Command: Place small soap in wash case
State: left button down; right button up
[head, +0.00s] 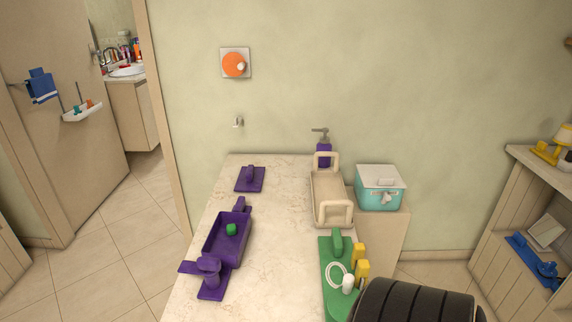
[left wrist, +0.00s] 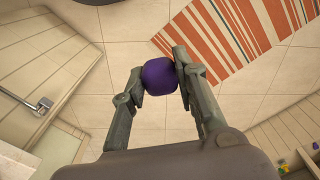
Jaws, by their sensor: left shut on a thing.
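My left gripper (left wrist: 160,78) is shut on a small rounded purple block (left wrist: 159,77), which looks like the small soap. One finger is on each side of it, and only tiled floor and a striped mat show beyond it. Neither gripper shows in the head view. An open purple case (head: 211,257) lies on the left side of the counter, with a small green block (head: 231,230) inside. A flat purple piece with a handle (head: 249,181) lies behind it. I cannot tell for certain which container is the wash case.
The marble counter (head: 280,230) is clear in its middle. A beige handled tray (head: 328,192), a purple pump bottle (head: 323,152) and a green tray (head: 337,302) line its right side. A teal box with white lid (head: 380,190) stands beyond. A dark ribbed shape covers the bottom right.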

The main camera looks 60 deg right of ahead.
aim_at(225, 251)
jog(key=i+j+z, duration=0.1)
jog(key=z, duration=0.3)
jog(key=i+j+z, duration=0.2)
jog(key=z, duration=0.25)
jog(key=i+j+z, duration=0.1)
jog(key=z, duration=0.3)
jog(key=i+j+z, duration=0.1)
jog(key=j+z, duration=0.45)
jog(key=z, duration=0.3)
